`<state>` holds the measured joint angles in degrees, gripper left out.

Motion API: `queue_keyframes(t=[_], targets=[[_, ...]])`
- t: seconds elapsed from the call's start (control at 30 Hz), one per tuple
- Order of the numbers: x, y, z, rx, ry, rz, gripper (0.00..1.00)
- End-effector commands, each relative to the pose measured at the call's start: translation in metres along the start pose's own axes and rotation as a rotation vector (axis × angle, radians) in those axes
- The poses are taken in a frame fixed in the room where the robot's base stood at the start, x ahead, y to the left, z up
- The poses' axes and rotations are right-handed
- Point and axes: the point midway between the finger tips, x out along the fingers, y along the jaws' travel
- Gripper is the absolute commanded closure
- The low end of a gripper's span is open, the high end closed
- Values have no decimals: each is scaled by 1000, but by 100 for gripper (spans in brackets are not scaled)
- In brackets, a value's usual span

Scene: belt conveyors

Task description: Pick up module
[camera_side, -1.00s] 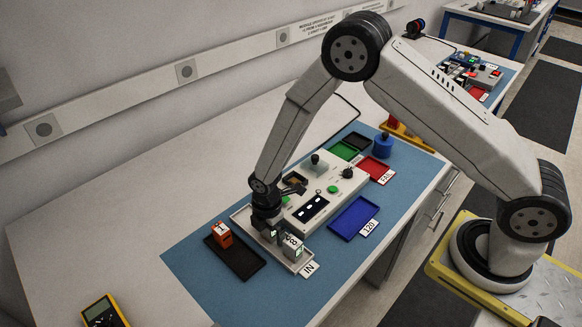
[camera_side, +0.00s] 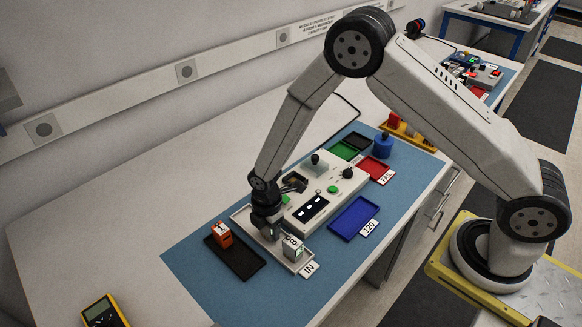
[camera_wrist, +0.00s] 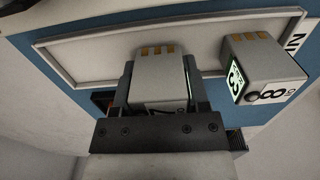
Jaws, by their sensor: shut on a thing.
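My gripper (camera_wrist: 157,84) is shut on a grey module (camera_wrist: 162,72) with gold contacts on its top edge, one finger on each side. In the side view my gripper (camera_side: 268,232) is over the front part of the light grey IN tray (camera_side: 236,217), and the held module is mostly hidden. Whether it touches the tray floor I cannot tell. A second grey module (camera_side: 293,247), marked 8, stands beside my gripper at the IN end.
An orange block (camera_side: 221,235) stands in a black tray (camera_side: 240,264) to the left. The test panel (camera_side: 330,185) lies behind the IN tray. The blue tray (camera_side: 354,218) and red tray (camera_side: 377,170) are empty. A yellow meter (camera_side: 104,312) lies at the front left.

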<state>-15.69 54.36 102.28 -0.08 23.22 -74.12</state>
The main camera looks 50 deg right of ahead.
Motion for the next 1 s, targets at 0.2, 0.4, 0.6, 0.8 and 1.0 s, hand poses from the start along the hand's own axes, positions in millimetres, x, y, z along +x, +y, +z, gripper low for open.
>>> queue_keyframes(t=[0.2,0.4,0.6,0.8,1.0], targets=[[-21,0,0,0,1,1,100],[-42,-15,3,0,0,-1,100],[-66,-35,8,0,1,0,100],[-88,-58,13,0,0,-2,100],[-102,-90,20,-1,0,-1,100]])
